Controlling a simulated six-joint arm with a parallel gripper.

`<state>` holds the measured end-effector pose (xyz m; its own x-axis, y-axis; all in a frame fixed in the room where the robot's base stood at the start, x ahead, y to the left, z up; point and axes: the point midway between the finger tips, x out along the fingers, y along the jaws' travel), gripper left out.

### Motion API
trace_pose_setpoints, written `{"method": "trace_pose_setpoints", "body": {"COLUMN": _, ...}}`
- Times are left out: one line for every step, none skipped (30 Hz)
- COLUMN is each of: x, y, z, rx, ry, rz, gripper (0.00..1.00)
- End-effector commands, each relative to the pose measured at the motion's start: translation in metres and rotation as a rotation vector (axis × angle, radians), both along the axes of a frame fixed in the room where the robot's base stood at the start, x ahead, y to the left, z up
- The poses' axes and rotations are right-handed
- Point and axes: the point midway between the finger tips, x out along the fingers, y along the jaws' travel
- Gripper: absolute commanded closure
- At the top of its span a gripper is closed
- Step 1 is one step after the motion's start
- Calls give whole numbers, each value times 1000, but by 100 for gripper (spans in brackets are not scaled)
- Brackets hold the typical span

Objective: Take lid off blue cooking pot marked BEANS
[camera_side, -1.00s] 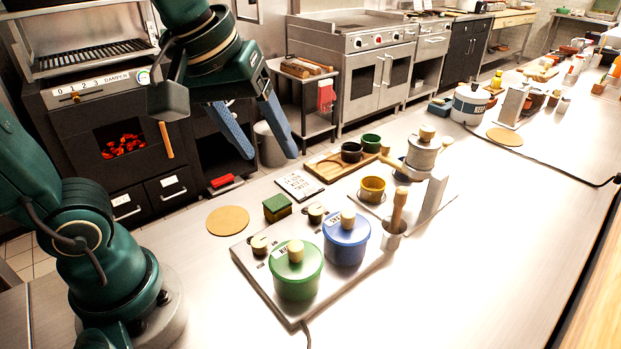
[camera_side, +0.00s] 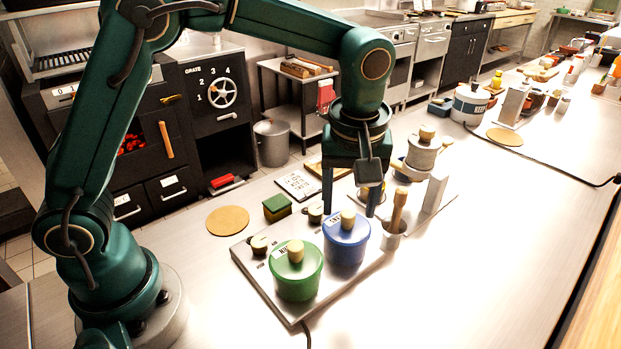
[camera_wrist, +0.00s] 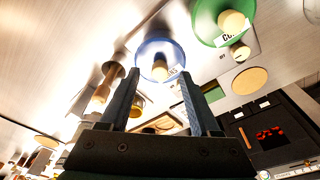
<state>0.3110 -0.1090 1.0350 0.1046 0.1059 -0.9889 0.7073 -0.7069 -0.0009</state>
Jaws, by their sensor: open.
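The blue pot (camera_side: 347,250) stands on a hot plate with its blue lid on. The lid has a pale wooden knob (camera_side: 347,217). My gripper (camera_side: 350,212) is open and empty, pointing down near the lid. Its fingertips appear on either side of the knob in the side view. In the wrist view the knob (camera_wrist: 160,70) shows between the two fingers of my gripper (camera_wrist: 160,74), apart from both. The exact height gap cannot be told.
A green lidded pot (camera_side: 296,282) stands close by, front left on the same hot plate (camera_side: 262,284). A holder with an upright wooden handle (camera_side: 398,208) is close on the right. A green and yellow sponge (camera_side: 277,208) lies behind left. The front right counter is clear.

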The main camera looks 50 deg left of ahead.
Motion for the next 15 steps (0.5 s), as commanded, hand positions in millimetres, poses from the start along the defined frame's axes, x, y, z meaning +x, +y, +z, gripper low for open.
{"method": "trace_pose_setpoints", "body": {"x": 0, "y": 1, "z": -7, "rx": 1, "ry": 4, "rz": 1, "gripper": 37}}
{"method": "trace_pose_setpoints", "body": {"x": 1, "y": 1, "z": -10, "rx": 1, "ry": 4, "rz": 0, "gripper": 37}}
{"method": "trace_pose_setpoints", "body": {"x": 1, "y": 2, "z": -14, "rx": 1, "ry": 4, "rz": 0, "gripper": 37}}
{"method": "trace_pose_setpoints", "body": {"x": 1, "y": 2, "z": -16, "rx": 1, "ry": 4, "rz": 0, "gripper": 37}}
{"method": "trace_pose_setpoints", "body": {"x": 2, "y": 2, "z": -18, "rx": 0, "ry": 1, "rz": 0, "gripper": 37}}
{"method": "trace_pose_setpoints", "body": {"x": 2, "y": 2, "z": -20, "rx": 0, "ry": 1, "rz": 0, "gripper": 37}}
{"method": "trace_pose_setpoints", "body": {"x": 2, "y": 2, "z": -21, "rx": -1, "ry": 1, "rz": 0, "gripper": 37}}
{"method": "trace_pose_setpoints", "body": {"x": 2, "y": 2, "z": -21, "rx": 0, "ry": 0, "rz": 0, "gripper": 37}}
{"method": "trace_pose_setpoints", "body": {"x": 2, "y": 2, "z": -22, "rx": -1, "ry": -1, "rz": 0, "gripper": 37}}
{"method": "trace_pose_setpoints", "body": {"x": 2, "y": 2, "z": -22, "rx": -1, "ry": -1, "rz": 0, "gripper": 37}}
{"method": "trace_pose_setpoints", "body": {"x": 2, "y": 3, "z": -22, "rx": -1, "ry": -1, "rz": 0, "gripper": 37}}
{"method": "trace_pose_setpoints", "body": {"x": 2, "y": 3, "z": -22, "rx": -1, "ry": -1, "rz": 0, "gripper": 37}}
{"method": "trace_pose_setpoints", "body": {"x": 2, "y": 3, "z": -22, "rx": -1, "ry": -1, "rz": 0, "gripper": 37}}
{"method": "trace_pose_setpoints", "body": {"x": 2, "y": 3, "z": -21, "rx": -1, "ry": -1, "rz": 0, "gripper": 37}}
{"method": "trace_pose_setpoints", "body": {"x": 2, "y": 3, "z": -21, "rx": -1, "ry": -1, "rz": 0, "gripper": 44}}
